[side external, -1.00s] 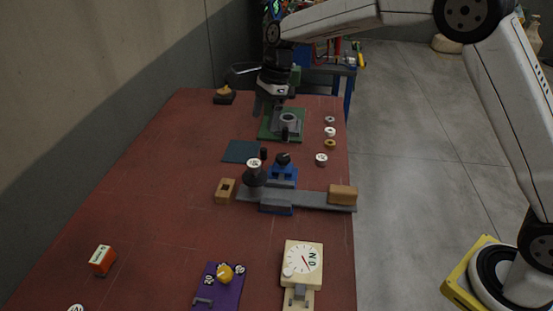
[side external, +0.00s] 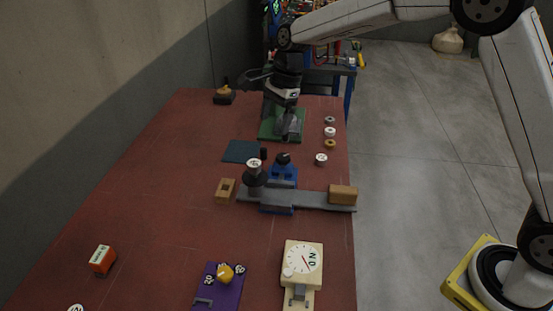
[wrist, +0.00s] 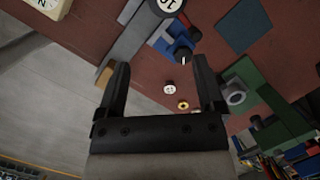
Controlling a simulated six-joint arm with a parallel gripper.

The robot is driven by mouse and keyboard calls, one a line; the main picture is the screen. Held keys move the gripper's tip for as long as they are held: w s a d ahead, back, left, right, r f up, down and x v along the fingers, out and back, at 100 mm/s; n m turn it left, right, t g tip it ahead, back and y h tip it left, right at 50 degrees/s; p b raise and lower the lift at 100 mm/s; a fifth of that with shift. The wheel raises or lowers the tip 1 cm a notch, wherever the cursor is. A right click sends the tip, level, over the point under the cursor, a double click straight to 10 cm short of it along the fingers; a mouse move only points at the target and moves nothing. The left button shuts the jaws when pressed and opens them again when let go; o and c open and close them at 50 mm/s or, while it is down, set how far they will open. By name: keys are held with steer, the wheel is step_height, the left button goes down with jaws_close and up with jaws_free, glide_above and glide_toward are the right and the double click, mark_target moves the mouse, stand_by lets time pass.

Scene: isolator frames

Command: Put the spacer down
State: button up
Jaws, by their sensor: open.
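My gripper (side external: 280,118) is over the green plate at the far end of the red table. In the wrist view my gripper (wrist: 160,66) has its two black fingers wide apart, with nothing held between them. Several small round pieces with holes lie in a row along the right table edge: a grey ring (side external: 329,119), a white ring (side external: 330,131), a brass ring (side external: 330,143) and a white disc (side external: 321,158). Which is the spacer I cannot tell. A grey fixture with a round opening (wrist: 236,97) stands on the green plate (side external: 267,130).
A grey bar with a blue clamp (side external: 277,207) crosses mid-table, with a tan block (side external: 342,194) on its right end. A weight-like post (side external: 254,176) stands on its left. A dial box (side external: 302,257) and purple plate (side external: 228,290) are nearer. The left table is mostly clear.

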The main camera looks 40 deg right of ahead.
steer(key=s+d+f+n+h, duration=0.1)
steer(key=s+d+f+n, duration=0.1)
steer(key=s+n, duration=0.3)
steer(key=s+d+f+n+t+h, duration=0.1)
steer(key=s+d+f+n, duration=0.2)
steer(key=s+n, duration=0.3)
steer(key=s+d+f+n+t, duration=0.1)
steer(key=s+n, duration=0.5)
steer(key=s, duration=0.7)
steer(key=d+f, duration=0.1)
steer(key=d, duration=0.1)
steer(key=shift+d+f+h, duration=0.4)
